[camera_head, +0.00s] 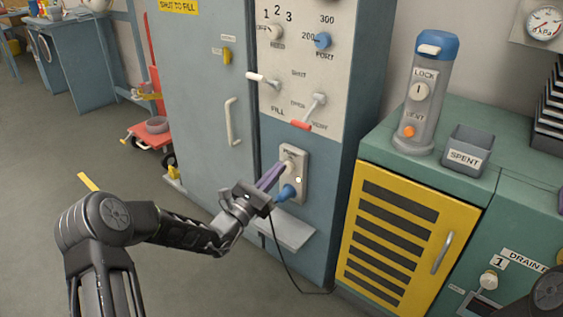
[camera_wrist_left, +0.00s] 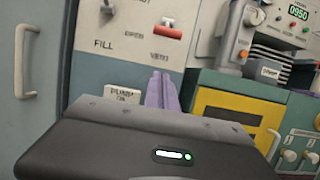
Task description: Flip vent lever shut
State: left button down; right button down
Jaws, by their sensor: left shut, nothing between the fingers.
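The vent lever (camera_head: 313,108) is on the white panel of the tall cabinet. Its pale arm slants down and left to a red grip (camera_head: 301,125), beside the lettering "VENT". In the left wrist view the red grip (camera_wrist_left: 168,33) hangs below its pale pivot, upper centre. My left gripper (camera_head: 272,175) is shut and empty, its purple fingers together. It is below the vent lever, in front of the pump plate (camera_head: 298,162), apart from the lever. In the left wrist view the fingers (camera_wrist_left: 160,88) point up below the red grip. My right gripper is not in view.
A second pale lever (camera_head: 264,79) is up and left on the same panel. A blue knob (camera_head: 288,192) and a small shelf (camera_head: 286,231) are close to my left gripper. A door handle (camera_head: 232,121) stands out at left. A yellow louvred door (camera_head: 400,235) is at right.

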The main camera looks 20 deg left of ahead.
pick_arm(q)
jog(key=w+d+r+b, duration=0.1)
jog(key=w+d+r, duration=0.2)
jog(key=w+r, duration=0.3)
jog(key=shift+w+r, duration=0.4)
jog(key=shift+w, duration=0.4)
notch_tip(320, 180, up, 15)
jog(key=s+g+y+p, duration=0.1)
jog(key=g+y+p, duration=0.2)
jog(key=p, duration=2.8)
jog(key=shift+g, duration=2.8)
jog(key=shift+a+r, duration=0.1)
jog(key=shift+r, duration=0.05)
